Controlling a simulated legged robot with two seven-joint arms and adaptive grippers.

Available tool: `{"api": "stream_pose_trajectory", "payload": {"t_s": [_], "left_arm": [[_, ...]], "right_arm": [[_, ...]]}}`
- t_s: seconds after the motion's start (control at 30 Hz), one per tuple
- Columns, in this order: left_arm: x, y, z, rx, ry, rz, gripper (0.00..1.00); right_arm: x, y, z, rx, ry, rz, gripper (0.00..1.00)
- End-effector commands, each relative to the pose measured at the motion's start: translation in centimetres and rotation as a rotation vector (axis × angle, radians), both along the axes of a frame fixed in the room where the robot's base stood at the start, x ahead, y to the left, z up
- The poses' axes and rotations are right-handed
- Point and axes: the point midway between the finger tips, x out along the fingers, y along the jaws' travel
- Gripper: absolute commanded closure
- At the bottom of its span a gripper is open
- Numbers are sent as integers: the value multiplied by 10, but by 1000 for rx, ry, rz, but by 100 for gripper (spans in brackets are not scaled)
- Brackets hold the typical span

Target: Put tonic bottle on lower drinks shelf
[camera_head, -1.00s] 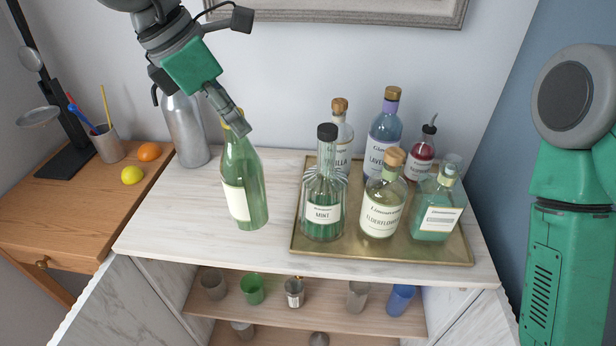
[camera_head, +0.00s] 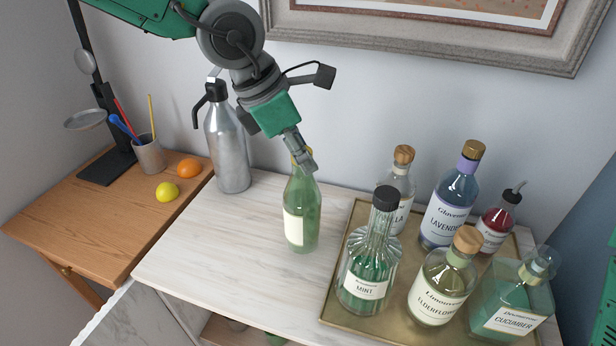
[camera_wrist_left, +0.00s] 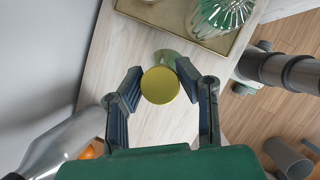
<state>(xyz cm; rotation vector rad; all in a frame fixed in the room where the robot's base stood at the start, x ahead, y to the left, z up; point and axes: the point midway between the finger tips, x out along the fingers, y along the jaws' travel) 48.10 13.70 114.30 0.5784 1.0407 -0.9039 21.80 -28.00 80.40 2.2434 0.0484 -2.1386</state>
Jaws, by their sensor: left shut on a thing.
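The tonic bottle, a green glass bottle (camera_head: 303,212) with a pale label, is upright over the marble cabinet top, left of the tray. My left gripper (camera_head: 305,160) is shut on its neck from above. I cannot tell whether its base touches the top. In the left wrist view its round yellow cap (camera_wrist_left: 160,85) sits between the fingers of the left gripper (camera_wrist_left: 160,88). A strip of the wooden shelf (camera_head: 222,331) inside the cabinet shows at the bottom edge; the rest is hidden. My right gripper is not in view.
A brass tray (camera_head: 338,310) with several labelled bottles fills the right of the top. A steel siphon (camera_head: 228,150) stands behind left. A wooden desk (camera_head: 95,215) holds a lemon (camera_head: 167,191), an orange (camera_head: 189,168) and a pen cup (camera_head: 150,155). The top's front left is clear.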

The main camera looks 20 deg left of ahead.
Motion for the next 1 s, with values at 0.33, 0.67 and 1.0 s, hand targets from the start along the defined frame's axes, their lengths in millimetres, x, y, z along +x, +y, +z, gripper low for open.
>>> {"api": "stream_pose_trajectory", "payload": {"t_s": [0.33, 0.67, 1.0], "left_arm": [[0, 0, -36, -1, -2, 0, 100], [1, -1, -38, -2, -4, 0, 100], [0, 0, -40, 0, 0, 0, 51]], "right_arm": [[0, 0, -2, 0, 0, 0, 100], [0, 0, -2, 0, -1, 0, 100], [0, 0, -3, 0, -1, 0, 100]]}}
